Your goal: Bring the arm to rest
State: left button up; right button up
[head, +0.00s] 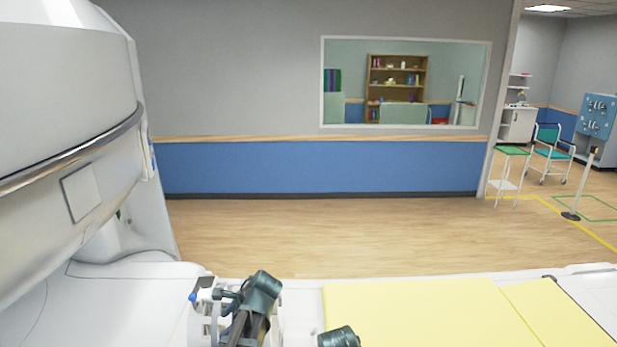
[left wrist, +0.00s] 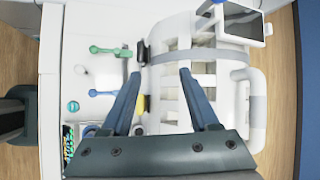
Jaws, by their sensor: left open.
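My left gripper (left wrist: 160,73) shows in the left wrist view with its two dark blue-grey fingers spread apart and nothing between them. It points at a white slatted frame (left wrist: 203,95) with grey straps across it. I cannot tell how far the fingertips are from the frame. In the head view, dark links of my left arm show at the bottom edge, in front of the white table; the fingers cannot be made out there. My right gripper shows in neither view.
Left of the fingers are a green-handled tool (left wrist: 108,50), a blue-handled tool (left wrist: 105,93) and a teal round item (left wrist: 73,107). A small screen (left wrist: 243,26) is at upper right. The large white magnet (head: 75,150) fills the head view's left; a yellow pad (head: 430,312) lies right.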

pick_arm(q)
jog(key=s+d+f+n+g+h+b, duration=0.1)
jog(key=s+d+f+n+h+b, duration=0.1)
jog(key=s+d+f+b, duration=0.3)
jog(key=s+d+f+n+g+h+b, duration=0.1)
jog(key=s+d+f+n+b, duration=0.4)
jog(key=f, duration=0.5)
jog(key=s+d+f+n+h+b, duration=0.2)
jog(key=s+d+f+n+b, duration=0.2)
jog(key=s+d+f, duration=0.4)
jog(key=shift+s+d+g+h+b, duration=0.2)
jog(key=shift+s+g+h+b, duration=0.15)
jog(key=shift+s+b, duration=0.5)
jog(key=shift+s+d, duration=0.25)
jog(key=shift+d, duration=0.05)
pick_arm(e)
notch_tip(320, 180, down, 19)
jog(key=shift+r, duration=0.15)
